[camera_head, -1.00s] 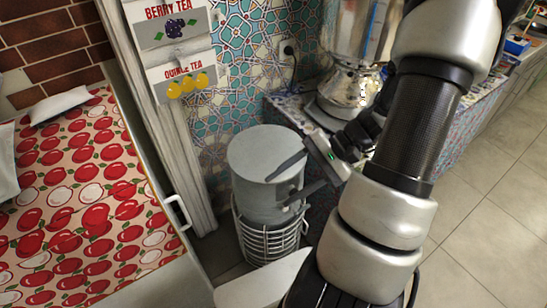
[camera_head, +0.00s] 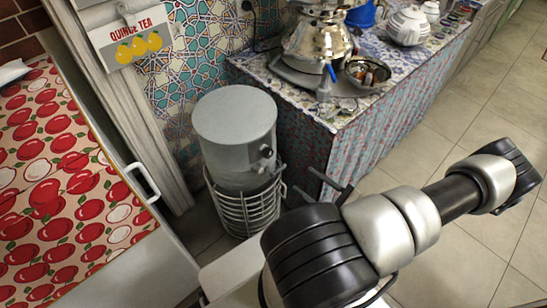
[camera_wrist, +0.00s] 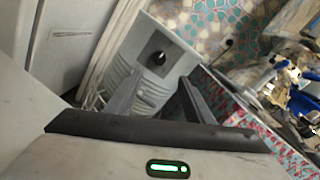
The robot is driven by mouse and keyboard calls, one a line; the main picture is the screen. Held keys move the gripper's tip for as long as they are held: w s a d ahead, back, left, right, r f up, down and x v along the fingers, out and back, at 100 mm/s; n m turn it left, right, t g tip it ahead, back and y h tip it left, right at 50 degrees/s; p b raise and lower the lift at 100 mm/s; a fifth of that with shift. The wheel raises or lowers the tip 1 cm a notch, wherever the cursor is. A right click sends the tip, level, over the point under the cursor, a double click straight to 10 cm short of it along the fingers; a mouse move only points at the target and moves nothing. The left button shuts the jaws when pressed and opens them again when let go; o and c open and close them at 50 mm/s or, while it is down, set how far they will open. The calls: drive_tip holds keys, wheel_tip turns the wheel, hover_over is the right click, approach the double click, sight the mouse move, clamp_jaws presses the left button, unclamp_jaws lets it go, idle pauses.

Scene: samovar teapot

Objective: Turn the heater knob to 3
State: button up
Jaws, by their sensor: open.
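The heater (camera_head: 222,140) is a grey cylinder in a round wire guard (camera_head: 245,208) on the floor. Two small knobs show on its right side in the head view, an upper knob (camera_head: 266,151) and a lower one (camera_head: 259,168). The knob's setting is too small to read.
A cloth-covered table (camera_head: 350,130) stands right of the heater, with a shiny samovar (camera_head: 316,45), a bowl (camera_head: 367,74) and a white teapot (camera_head: 407,26). An apple-patterned bed-like surface (camera_head: 60,200) is at the left. Tiled floor is clear at the right.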

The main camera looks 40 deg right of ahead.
sight(271, 155)
drive_tip(key=x, duration=1.4)
drive_tip(key=shift+w, duration=0.4)
drive_tip(key=c, duration=1)
drive_tip(key=shift+a, duration=0.1)
drive_tip(key=shift+c, duration=0.2)
